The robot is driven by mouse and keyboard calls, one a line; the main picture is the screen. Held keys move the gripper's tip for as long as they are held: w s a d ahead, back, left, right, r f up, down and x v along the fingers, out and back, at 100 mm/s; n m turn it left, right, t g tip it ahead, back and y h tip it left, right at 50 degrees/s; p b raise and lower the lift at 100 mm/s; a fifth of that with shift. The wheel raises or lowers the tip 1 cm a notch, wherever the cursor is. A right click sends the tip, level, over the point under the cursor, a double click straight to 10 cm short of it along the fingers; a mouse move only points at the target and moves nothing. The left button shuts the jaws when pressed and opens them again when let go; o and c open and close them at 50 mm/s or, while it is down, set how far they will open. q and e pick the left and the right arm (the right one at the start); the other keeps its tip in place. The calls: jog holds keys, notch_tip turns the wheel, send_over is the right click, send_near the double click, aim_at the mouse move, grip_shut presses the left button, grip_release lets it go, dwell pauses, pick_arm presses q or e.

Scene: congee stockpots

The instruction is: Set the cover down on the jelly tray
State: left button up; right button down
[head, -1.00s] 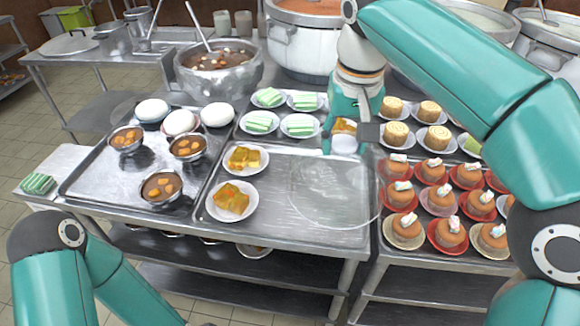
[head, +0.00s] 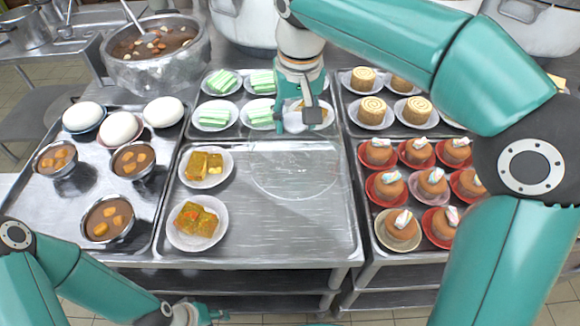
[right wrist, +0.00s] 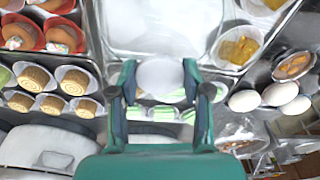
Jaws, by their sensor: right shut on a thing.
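The clear cover (head: 290,180) is a thin see-through disc or shallow dome with a pale knob. My right gripper (head: 297,122) is shut on the knob, which also shows between its fingers in the right wrist view (right wrist: 160,76). The cover is over the back right part of the jelly tray (head: 270,240); I cannot tell whether it touches the metal. Two plates of orange jelly, a back one (head: 206,168) and a front one (head: 197,222), stand on the tray's left side. My left gripper (head: 205,312) is partly in view at the bottom edge; its jaws are unclear.
A tray of brown cakes (head: 400,228) on red and pale dishes adjoins on the right. Green-slice plates (head: 213,115) stand behind. Dessert bowls (head: 108,218) and white buns (head: 120,127) are on the left tray. A stockpot (head: 155,60) stands at the back left. The jelly tray's front right is bare.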

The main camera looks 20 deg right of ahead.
notch_tip(320, 180, down, 13)
jog(key=b, duration=0.1)
dwell(0.3)
jog(key=c, duration=0.5)
grip_release()
jog(key=shift+a, duration=0.1)
jog(key=r, duration=0.4)
jog(key=s+r, duration=0.1)
jog(key=r, duration=0.3)
jog(key=r+p, duration=0.1)
jog(key=r, duration=0.3)
jog(key=shift+s, duration=0.3)
